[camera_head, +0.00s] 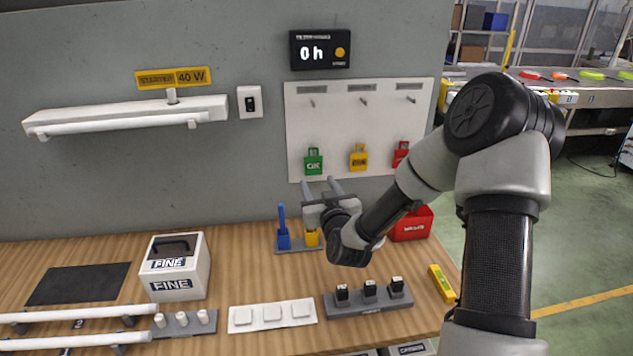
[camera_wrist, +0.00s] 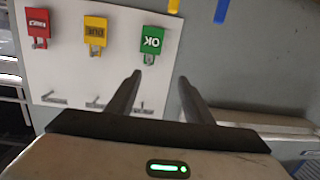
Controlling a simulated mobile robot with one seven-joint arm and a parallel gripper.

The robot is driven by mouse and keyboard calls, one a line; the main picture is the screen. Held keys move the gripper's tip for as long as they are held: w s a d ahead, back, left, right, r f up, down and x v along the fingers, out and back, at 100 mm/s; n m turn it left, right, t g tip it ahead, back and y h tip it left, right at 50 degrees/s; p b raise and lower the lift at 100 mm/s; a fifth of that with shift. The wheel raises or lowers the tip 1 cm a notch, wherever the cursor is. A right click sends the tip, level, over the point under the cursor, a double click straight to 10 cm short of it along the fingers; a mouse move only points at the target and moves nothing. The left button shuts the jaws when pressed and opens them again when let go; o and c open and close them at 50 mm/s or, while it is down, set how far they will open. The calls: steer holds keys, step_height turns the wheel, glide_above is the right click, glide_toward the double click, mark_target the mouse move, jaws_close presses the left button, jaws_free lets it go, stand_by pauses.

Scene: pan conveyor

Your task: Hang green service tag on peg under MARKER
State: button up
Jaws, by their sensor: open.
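The green service tag (camera_head: 313,166), marked OK, is at the lower left of the white board (camera_head: 335,130) in the head view. It also shows upside down in the wrist view (camera_wrist: 152,46). Above it, a row of three bare pegs, left (camera_head: 312,103), middle (camera_head: 363,100) and right (camera_head: 411,99), sits under small grey label plates. The lettering is too small to read, so I cannot tell which is MARKER. My gripper (camera_head: 321,184) is open and empty, just below the green tag. In the wrist view, the fingers (camera_wrist: 159,76) point toward the board, apart from the tag.
A yellow tag (camera_head: 358,160) and a red tag (camera_head: 401,155) are right of the green one. Below are blue and yellow items in a holder (camera_head: 298,249), a red box (camera_head: 411,228) and a rack of black pieces (camera_head: 368,303). A lamp fixture (camera_head: 125,116) juts out at left.

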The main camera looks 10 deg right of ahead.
mark_target(314, 154)
steer(key=shift+m+t+h, duration=0.5)
steer(key=shift+m+h, duration=0.1)
steer(key=w, duration=0.6)
steer(key=w+d+p, duration=0.1)
steer(key=w, duration=0.5)
steer(key=w+p, duration=0.1)
steer(key=w, duration=0.5)
steer(key=shift+d+f, duration=0.1)
steer(key=shift+d, duration=0.15)
steer(key=shift+s, duration=0.1)
steer(key=c, duration=1.1)
